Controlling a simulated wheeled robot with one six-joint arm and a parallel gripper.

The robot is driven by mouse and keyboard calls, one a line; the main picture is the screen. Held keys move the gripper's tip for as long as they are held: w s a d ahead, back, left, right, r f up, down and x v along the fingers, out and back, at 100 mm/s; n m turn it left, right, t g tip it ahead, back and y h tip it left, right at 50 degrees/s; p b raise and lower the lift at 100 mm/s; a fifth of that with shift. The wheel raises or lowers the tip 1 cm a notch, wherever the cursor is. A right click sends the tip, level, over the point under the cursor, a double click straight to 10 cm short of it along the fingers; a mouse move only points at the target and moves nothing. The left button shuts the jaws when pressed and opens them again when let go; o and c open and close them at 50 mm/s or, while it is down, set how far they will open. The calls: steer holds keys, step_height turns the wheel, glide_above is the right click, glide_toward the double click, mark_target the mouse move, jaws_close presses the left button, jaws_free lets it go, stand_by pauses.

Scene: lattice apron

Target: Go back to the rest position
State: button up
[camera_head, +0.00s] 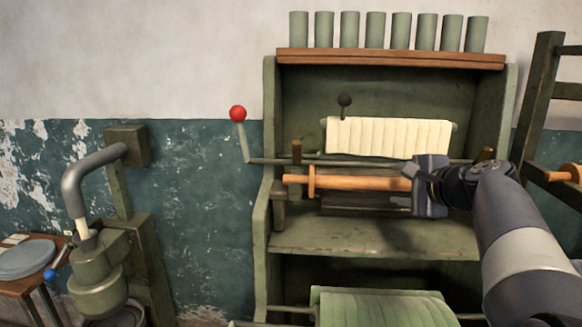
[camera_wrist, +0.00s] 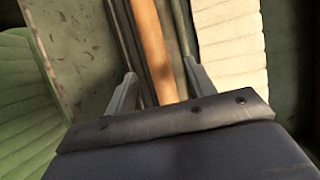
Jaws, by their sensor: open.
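My gripper (camera_wrist: 160,85) is open, with its two grey fingers apart on either side of an orange-brown wooden roller (camera_wrist: 153,50). In the head view the roller (camera_head: 350,183) lies level across the green machine (camera_head: 262,220), with a wooden flange near its left end. My gripper (camera_head: 418,188) is at the roller's right part, and my arm comes in from the right. The gripper hides the roller's right end. Whether the fingers touch the roller cannot be told.
A cream ribbed roll (camera_head: 390,136) lies behind the roller. A red-knobbed lever (camera_head: 238,114) stands at left and a black knob (camera_head: 345,100) above. Several green cylinders (camera_head: 375,30) line the top shelf. Green ribbed cloth (camera_head: 380,308) is below. A wooden rack (camera_head: 535,100) stands at right.

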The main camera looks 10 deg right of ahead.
mark_target(389, 182)
steer(key=x, duration=0.7)
steer(key=shift+w+p, duration=0.15)
steer(key=shift+p, duration=0.25)
steer(key=shift+w, duration=0.15)
steer(key=shift+r, duration=0.15)
